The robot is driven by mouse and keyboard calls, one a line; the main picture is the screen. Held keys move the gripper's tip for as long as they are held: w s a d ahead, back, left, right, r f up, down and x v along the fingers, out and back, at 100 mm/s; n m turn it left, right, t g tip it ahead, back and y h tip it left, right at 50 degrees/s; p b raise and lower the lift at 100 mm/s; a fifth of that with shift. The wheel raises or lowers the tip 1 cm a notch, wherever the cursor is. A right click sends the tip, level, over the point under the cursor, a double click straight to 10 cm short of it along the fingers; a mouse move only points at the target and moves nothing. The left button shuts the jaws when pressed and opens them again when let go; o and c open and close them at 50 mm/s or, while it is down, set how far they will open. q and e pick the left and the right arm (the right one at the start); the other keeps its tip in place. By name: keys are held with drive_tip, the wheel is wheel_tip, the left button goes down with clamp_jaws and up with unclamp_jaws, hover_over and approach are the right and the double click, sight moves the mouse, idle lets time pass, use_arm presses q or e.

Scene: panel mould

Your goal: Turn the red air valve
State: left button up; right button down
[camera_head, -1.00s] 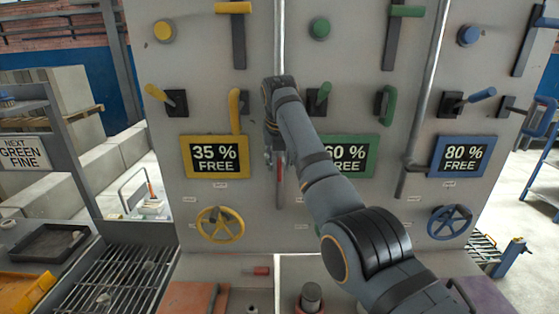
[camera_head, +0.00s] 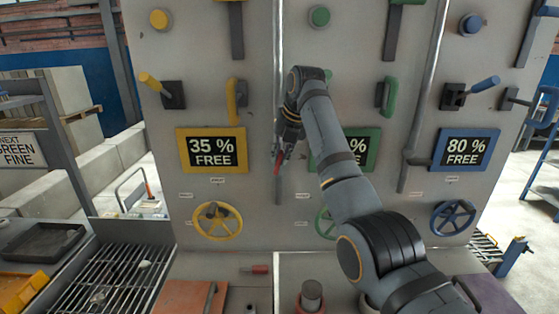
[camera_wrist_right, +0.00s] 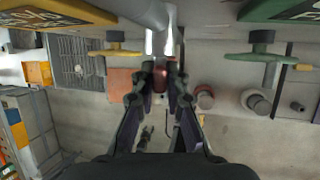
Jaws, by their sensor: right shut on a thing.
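The red air valve (camera_head: 277,164) sits on the vertical pipe (camera_head: 278,100) between the yellow and green panels. Its red handle shows partly in the head view, tilted beside the pipe, and the gripper hides the rest. My right gripper (camera_head: 284,150) is shut on this handle, its fingers pointing down in the head view. In the right wrist view, both fingertips (camera_wrist_right: 160,82) close around the red handle (camera_wrist_right: 160,76), just under the grey pipe end. My left gripper is in neither view.
A yellow handwheel (camera_head: 218,222) and a yellow lever (camera_head: 233,102) are left of the pipe. A green lever (camera_head: 389,95) and a green sign (camera_head: 361,148), partly behind my arm, are to the right. Below is a ledge with a red-handled tool (camera_head: 256,269).

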drive_tip(key=c, duration=1.4)
unclamp_jaws()
drive_tip(key=shift+o, duration=0.2)
drive_tip(key=v, duration=1.2)
